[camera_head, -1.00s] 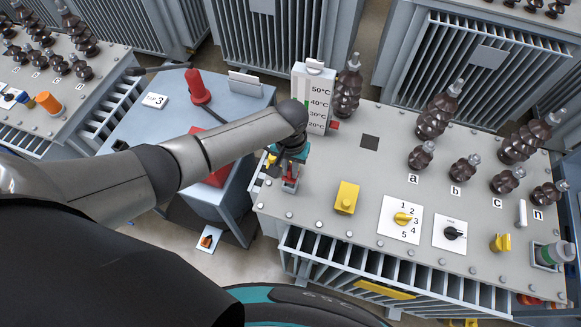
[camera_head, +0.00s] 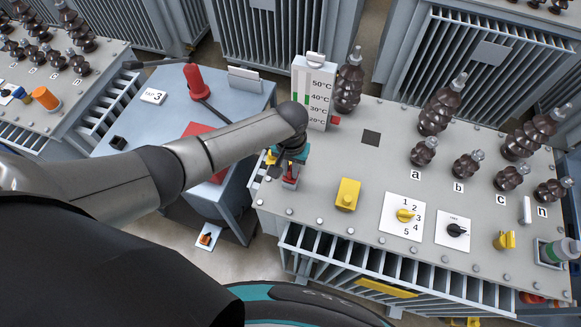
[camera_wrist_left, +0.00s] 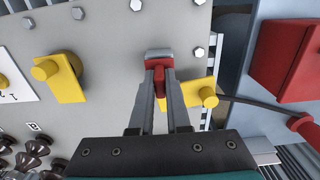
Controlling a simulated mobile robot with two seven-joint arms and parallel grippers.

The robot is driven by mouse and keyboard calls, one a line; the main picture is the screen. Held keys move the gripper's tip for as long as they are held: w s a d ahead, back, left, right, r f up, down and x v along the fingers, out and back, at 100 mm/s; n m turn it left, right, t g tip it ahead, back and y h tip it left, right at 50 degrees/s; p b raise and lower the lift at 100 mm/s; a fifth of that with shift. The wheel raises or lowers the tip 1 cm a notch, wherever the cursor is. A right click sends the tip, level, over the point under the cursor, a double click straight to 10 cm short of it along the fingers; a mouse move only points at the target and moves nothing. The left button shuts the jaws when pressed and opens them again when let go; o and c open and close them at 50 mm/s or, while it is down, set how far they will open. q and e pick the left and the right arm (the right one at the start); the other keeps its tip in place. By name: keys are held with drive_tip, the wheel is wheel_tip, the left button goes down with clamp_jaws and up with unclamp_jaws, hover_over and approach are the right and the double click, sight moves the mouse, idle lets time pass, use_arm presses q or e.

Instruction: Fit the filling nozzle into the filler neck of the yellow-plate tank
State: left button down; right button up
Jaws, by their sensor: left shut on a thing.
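My left gripper (camera_head: 289,170) is at the left front corner of the grey tank top (camera_head: 330,225). In the left wrist view my left gripper (camera_wrist_left: 159,85) is shut on a small red piece (camera_wrist_left: 158,73) with a grey block at its end; I cannot tell whether this piece is fixed to the tank. A yellow fitting (camera_wrist_left: 207,94) shows beside and partly behind the fingers. A yellow plate (camera_head: 384,291) is on this tank's front. A red cone-shaped handle (camera_head: 197,82) with a dark hose stands on the blue-grey cabinet at left. Which part is the filler neck is unclear.
A gauge box (camera_head: 314,92), a yellow block (camera_head: 347,194), a dial plate (camera_head: 402,216) and brown insulators (camera_head: 440,108) stand on the tank top. A red box (camera_head: 203,138) sits on the cabinet (camera_head: 213,118), partly behind my arm. A gap separates cabinet and tank.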

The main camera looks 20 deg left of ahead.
use_arm(q)
drive_tip(key=shift+f+b, duration=0.3)
drive_tip(key=shift+f, duration=0.15)
drive_tip(key=c, duration=0.8)
unclamp_jaws()
wheel_tip(320, 180, up, 15)
drive_tip(key=p, duration=0.2)
drive_tip(key=shift+r, duration=0.15)
